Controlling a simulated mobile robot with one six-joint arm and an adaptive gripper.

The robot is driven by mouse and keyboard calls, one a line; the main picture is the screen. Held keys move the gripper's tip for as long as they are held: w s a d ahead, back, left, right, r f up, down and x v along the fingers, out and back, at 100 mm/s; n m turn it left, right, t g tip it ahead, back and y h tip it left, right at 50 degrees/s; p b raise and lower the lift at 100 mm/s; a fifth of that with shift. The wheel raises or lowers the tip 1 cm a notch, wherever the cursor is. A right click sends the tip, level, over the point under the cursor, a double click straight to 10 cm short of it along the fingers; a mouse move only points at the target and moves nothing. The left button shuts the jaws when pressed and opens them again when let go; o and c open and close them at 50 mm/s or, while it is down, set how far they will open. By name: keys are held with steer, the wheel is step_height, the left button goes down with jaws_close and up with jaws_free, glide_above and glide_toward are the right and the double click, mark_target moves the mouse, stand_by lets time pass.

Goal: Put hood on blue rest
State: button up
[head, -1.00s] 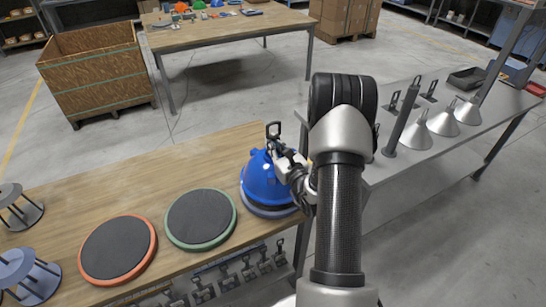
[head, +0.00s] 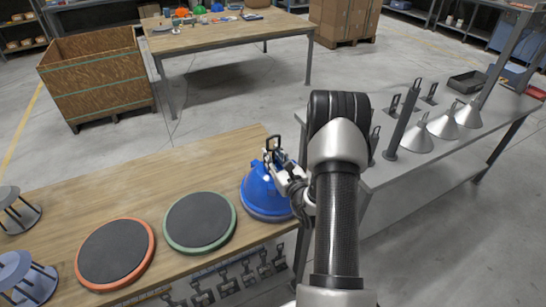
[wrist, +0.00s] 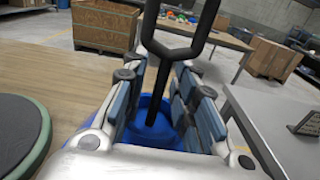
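The blue domed hood (head: 262,194) has a dark loop handle (head: 274,144) on top. It sits upright at the right end of the wooden bench, over the place of the blue rest, which it almost wholly hides. My gripper (head: 279,166) is at the handle's stem, just above the dome. In the wrist view the fingers (wrist: 157,92) stand apart on either side of the dark stem (wrist: 155,112), with gaps showing, so it looks open around it. The blue dome (wrist: 150,108) shows below and between the fingers.
A green-rimmed round rest (head: 200,222) and an orange-rimmed one (head: 116,254) lie empty to the left. Grey stands (head: 22,275) are at the far left. A grey table (head: 430,150) with metal cones and a dark post is to the right, across a gap.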

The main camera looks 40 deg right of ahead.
steer(key=p+v, duration=0.2)
steer(key=v, duration=0.9)
steer(key=w+a+r+n+y, duration=0.2)
steer(key=a+r+n+y, duration=0.35)
steer(key=a, duration=0.35)
steer(key=w+a+r+n+y, duration=0.2)
steer(key=a+r+n+y, duration=0.4)
steer(key=a, duration=0.3)
steer(key=s+a+r+n+g+y, duration=0.2)
steer(key=a+n+g+y, duration=0.15)
steer(key=a, duration=0.25)
steer(key=s+a+r+n+g+y, duration=0.2)
steer(key=a+r+n+g+y, duration=0.15)
steer(key=a, duration=0.25)
steer(key=s+a+f+n+g+h, duration=0.1)
steer(key=s+a+n+g+h, duration=0.55)
steer(key=s+n+g, duration=0.65)
steer(key=s+d+r+n+t+h, duration=0.4)
steer(key=d+n+t+h, duration=0.3)
steer(key=shift+s+d+h, duration=0.25)
steer(key=shift+d+h, duration=0.05)
steer(key=shift+d, duration=0.05)
